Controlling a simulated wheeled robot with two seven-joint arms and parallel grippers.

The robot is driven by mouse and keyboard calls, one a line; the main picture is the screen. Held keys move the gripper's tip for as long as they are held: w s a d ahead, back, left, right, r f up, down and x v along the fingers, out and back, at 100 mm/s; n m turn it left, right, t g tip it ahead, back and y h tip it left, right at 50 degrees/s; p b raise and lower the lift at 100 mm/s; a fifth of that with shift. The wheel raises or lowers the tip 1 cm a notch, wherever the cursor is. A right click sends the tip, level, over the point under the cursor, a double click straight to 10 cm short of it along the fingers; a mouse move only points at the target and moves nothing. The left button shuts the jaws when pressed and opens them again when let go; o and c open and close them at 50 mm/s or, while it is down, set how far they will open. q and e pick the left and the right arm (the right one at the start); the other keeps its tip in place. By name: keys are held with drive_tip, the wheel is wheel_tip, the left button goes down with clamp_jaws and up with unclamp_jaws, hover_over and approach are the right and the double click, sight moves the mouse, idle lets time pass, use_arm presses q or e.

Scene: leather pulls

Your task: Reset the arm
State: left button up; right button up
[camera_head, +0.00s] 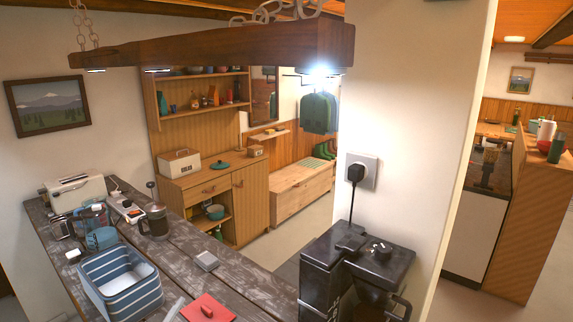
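Neither my left nor my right gripper shows in the head view, and I see no part of my arms. Whether they hold anything is hidden from me. A worn dark wooden counter (232,283) runs from the left towards the bottom middle. A black coffee-maker-like appliance (375,265) stands at the lower right of the counter, with its plug in a wall socket (361,172).
A striped blue-white bin (122,287), a glass press (155,222), a white toaster (75,191) and a red item (207,309) are on the counter. A wooden beam lamp (215,45) hangs overhead. A white wall pillar (410,130) rises behind the appliance.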

use_arm(q)
drive_tip(key=s+a+f+n+g+y, duration=0.25)
drive_tip(key=s+f+g, duration=0.2)
drive_tip(key=f, duration=0.25)
drive_tip(key=s+a+f+n+g+y, duration=0.1)
drive_tip(key=s+a+f+n+g, duration=0.15)
drive_tip(key=s+f, duration=0.35)
drive_tip(key=s+f+n+g, duration=0.2)
drive_tip(key=s+f+g, duration=0.6)
drive_tip(key=s, duration=0.6)
wheel_tip(320, 180, down, 43)
drive_tip(key=b, duration=1.2)
drive_tip(key=s+a+f+b, duration=0.1)
drive_tip(key=s+f+b, duration=0.2)
drive_tip(key=s+f, duration=0.3)
drive_tip(key=s+a+f+g+b, duration=0.1)
drive_tip(key=s+f+b, duration=0.2)
drive_tip(key=s+f, duration=0.4)
drive_tip(key=s+a+f+g+b, duration=0.1)
drive_tip(key=s+f+b, duration=0.3)
drive_tip(key=f, duration=1.3)
drive_tip(key=s, duration=0.3)
drive_tip(key=shift+a+f+m+h, duration=0.25)
drive_tip(key=shift+a+m+h, duration=0.05)
drive_tip(key=shift+a+h, duration=0.05)
use_arm(e)
wheel_tip(320, 180, down, 22)
drive_tip(key=shift+a, duration=0.35)
drive_tip(key=shift+d, duration=0.25)
